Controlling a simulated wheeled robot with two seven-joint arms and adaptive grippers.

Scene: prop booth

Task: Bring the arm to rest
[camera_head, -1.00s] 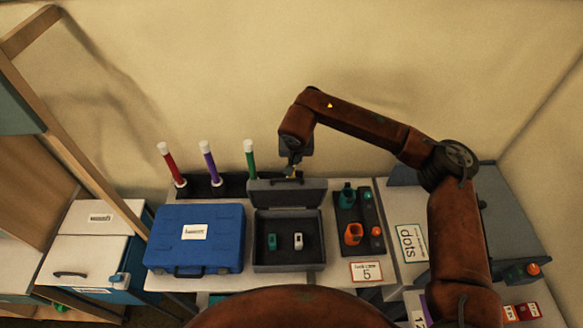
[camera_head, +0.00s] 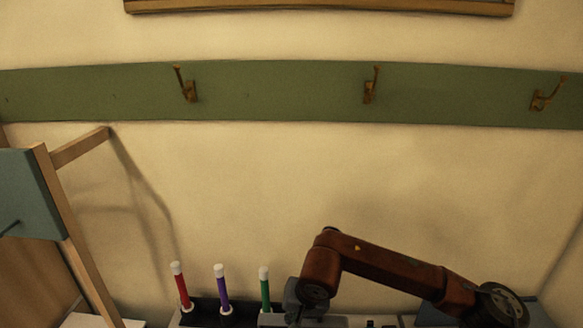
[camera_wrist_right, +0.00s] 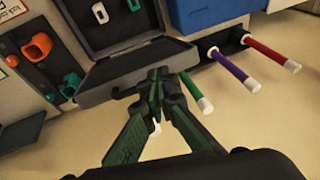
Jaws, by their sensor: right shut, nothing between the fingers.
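My right arm comes in from the lower right in the head view, its rust-brown links bent over the back of the table. My right gripper (camera_head: 298,305) is low in that view, its fingertips not clearly visible. In the right wrist view the gripper (camera_wrist_right: 157,82) is shut and empty, its green-and-black fingers together. The tips overlap the raised grey lid (camera_wrist_right: 120,78) of an open case; I cannot tell whether they touch it. A teal piece (camera_wrist_right: 134,5) and a white piece (camera_wrist_right: 100,13) lie in the case. My left gripper is not in view.
Red (camera_head: 180,285), purple (camera_head: 222,287) and green (camera_head: 265,288) sticks with white caps stand upright left of the arm. A blue case (camera_wrist_right: 200,12) is nearby. A green rail (camera_head: 280,92) with hooks crosses the wall above. The wall area between is clear.

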